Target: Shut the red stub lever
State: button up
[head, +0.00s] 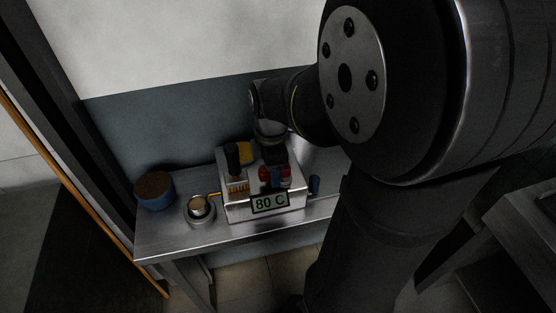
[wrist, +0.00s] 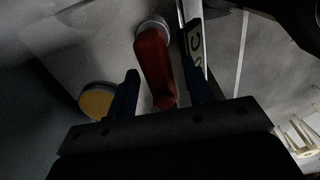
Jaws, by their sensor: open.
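The red stub lever (wrist: 153,66) shows in the wrist view. It runs from a pale round pivot at the top down toward my gripper's palm. My gripper (wrist: 160,74) is open, with one blue finger on each side of the lever. I cannot tell whether either finger touches it. In the head view, red parts of the lever (head: 264,173) show beside my gripper (head: 277,177), low over the steel steamer box (head: 237,210). My wrist and fingers hide part of the lever there.
An "80 C" display (head: 270,203) is on the box front. A black-handled brush-like part (head: 233,160) and a yellow round part (head: 246,152) are beside my gripper. A blue pot with a brown top (head: 154,190) and a round metal part (head: 199,208) stand left on the steel table (head: 165,241).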

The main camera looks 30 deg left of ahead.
jog(key=shift+c, duration=0.2)
jog(key=c, duration=0.9)
jog(key=shift+c, duration=0.2)
jog(key=shift+w+m, duration=0.1)
jog(key=shift+m, duration=0.2)
jog(key=m, duration=0.2)
jog(key=w+m, duration=0.1)
jog(key=shift+a+m, duration=0.3)
jog(key=shift+a, duration=0.05)
jog(key=m, duration=0.2)
jog(key=w+m, duration=0.1)
jog(key=m, duration=0.1)
jog(key=shift+a+m, duration=0.15)
jog(key=shift+m, duration=0.15)
jog(key=m, duration=0.2)
jog(key=w+m, duration=0.1)
jog(key=m, duration=0.1)
jog(key=shift+w, duration=0.15)
jog(key=shift+w+d+m, duration=0.15)
jog(key=shift+w+m, duration=0.05)
jog(key=shift+m, duration=0.7)
jog(key=shift+w+d+m, duration=0.15)
jog(key=shift+w+m, duration=0.05)
jog(key=shift+m, duration=0.7)
jog(key=shift+w+d+m, duration=0.15)
jog(key=shift+w+m, duration=0.05)
jog(key=shift+m, duration=0.7)
